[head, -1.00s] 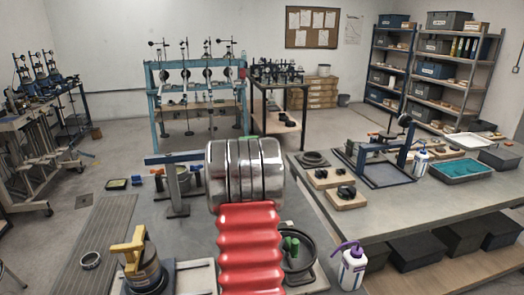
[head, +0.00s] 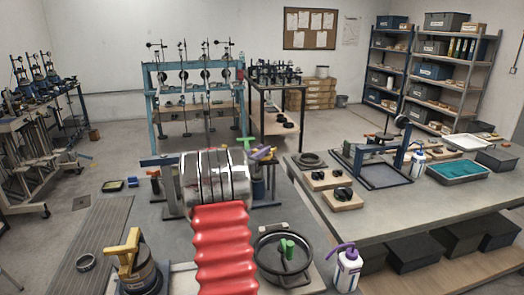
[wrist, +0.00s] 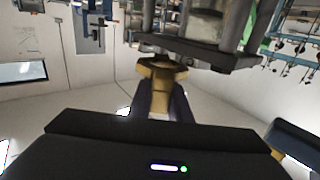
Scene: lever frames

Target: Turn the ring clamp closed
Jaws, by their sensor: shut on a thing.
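In the wrist view my gripper (wrist: 160,90) is shut on a tan-yellow handle (wrist: 158,68), with a dark finger on each side. Beyond the handle is a dark frame (wrist: 195,50) with upright posts around a pale cylinder. I cannot tell how far the clamp is turned. In the head view my chrome and red arm hides most of the clamp stand. A green T-shaped piece (head: 246,143) and a small purple and yellow part (head: 262,154) show just right of the arm, above blue posts (head: 262,182).
On the near bench, a yellow-handled device (head: 125,245) stands at left. A round dark pan (head: 283,255) with a green knob and a purple-topped bottle (head: 347,268) are at right. The right bench holds a blue frame (head: 385,165), wooden blocks and trays.

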